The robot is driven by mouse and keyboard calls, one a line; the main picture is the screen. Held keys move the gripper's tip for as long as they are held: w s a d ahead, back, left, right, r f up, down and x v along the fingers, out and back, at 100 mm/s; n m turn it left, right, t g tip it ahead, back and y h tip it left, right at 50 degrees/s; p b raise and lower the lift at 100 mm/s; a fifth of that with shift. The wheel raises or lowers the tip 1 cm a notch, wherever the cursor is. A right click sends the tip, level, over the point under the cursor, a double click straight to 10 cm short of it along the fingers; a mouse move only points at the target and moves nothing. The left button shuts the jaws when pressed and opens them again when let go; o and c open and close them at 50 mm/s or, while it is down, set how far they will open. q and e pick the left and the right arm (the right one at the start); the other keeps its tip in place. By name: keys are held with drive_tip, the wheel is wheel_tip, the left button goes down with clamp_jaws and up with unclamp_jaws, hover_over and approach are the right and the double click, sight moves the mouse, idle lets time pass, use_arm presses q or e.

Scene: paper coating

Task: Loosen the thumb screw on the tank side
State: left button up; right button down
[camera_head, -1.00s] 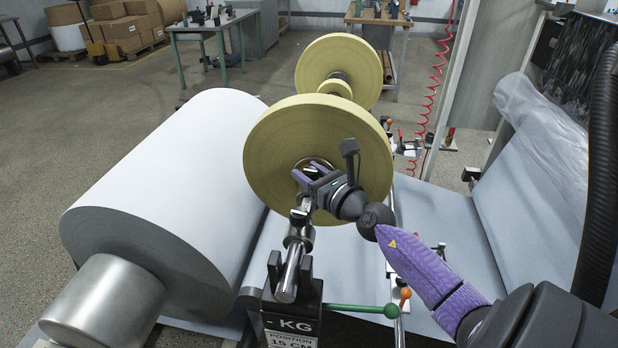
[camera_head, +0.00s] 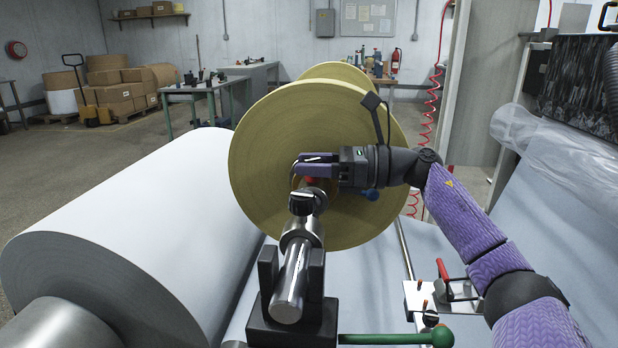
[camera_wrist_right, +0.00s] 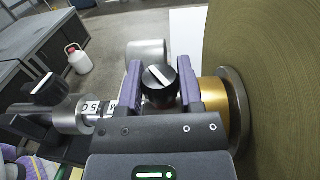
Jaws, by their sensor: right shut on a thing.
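My right gripper (camera_head: 303,164) reaches in from the right in front of the yellow roll (camera_head: 262,130). In the right wrist view its two purple fingers (camera_wrist_right: 158,88) are shut on a black thumb screw (camera_wrist_right: 157,78) with a white line on top. The screw stands by a brass-coloured collar (camera_wrist_right: 213,97) beside the roll's metal flange. In the head view the fingers mostly hide the screw. A second black knob (camera_head: 302,202) sits on the shaft end nearer me and also shows in the right wrist view (camera_wrist_right: 45,90). My left gripper is not in view.
The steel shaft (camera_head: 290,275) rests in a black cradle (camera_head: 325,325) with a green-handled lever (camera_head: 400,339) below. A large white paper roll (camera_head: 130,220) lies left. A red-handled clamp (camera_head: 443,272) stands right, near my arm.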

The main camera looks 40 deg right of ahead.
drive_tip(key=shift+n+g+y, duration=0.6)
drive_tip(key=shift+g+y, duration=0.1)
drive_tip(key=shift+f, duration=0.1)
drive_tip(key=shift+c, duration=1.3)
unclamp_jaws()
drive_tip(key=p+v, duration=0.1)
drive_tip(key=v, duration=0.9)
